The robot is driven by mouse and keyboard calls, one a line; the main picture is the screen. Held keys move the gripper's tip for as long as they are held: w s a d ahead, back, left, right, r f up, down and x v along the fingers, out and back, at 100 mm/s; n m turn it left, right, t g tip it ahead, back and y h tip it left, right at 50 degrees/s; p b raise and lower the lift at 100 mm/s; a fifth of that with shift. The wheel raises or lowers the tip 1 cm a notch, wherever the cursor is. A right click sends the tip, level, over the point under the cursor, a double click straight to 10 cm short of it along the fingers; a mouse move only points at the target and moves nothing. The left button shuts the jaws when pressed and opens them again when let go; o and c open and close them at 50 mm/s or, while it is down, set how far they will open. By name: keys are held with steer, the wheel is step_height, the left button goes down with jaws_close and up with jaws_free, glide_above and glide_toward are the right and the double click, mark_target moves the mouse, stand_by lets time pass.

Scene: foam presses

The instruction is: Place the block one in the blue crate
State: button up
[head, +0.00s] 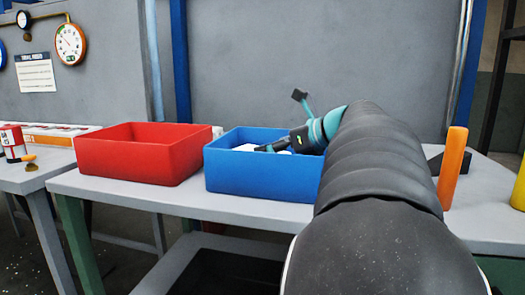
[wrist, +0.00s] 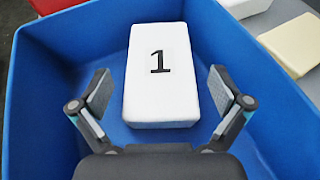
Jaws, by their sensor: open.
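The white block one (wrist: 161,84), marked with a black 1, lies flat inside the blue crate (wrist: 50,75) in the wrist view. In the head view a bit of white (head: 246,147) shows inside the blue crate (head: 262,178), behind its front wall. My gripper (wrist: 161,97) is open, with one finger on each side of the near part of the block. A gap shows between each finger and the block. In the head view my gripper (head: 275,147) is over the crate's opening, partly hidden by my arm.
A red crate (head: 137,160) stands left of the blue crate on the grey table (head: 190,202). An orange post-like thing (head: 453,168) stands at the right. A cream block (wrist: 294,45) and a white thing (wrist: 243,7) lie outside the crate in the wrist view.

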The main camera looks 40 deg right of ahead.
steer(key=shift+v, duration=1.65)
steer(key=shift+w+r, duration=0.1)
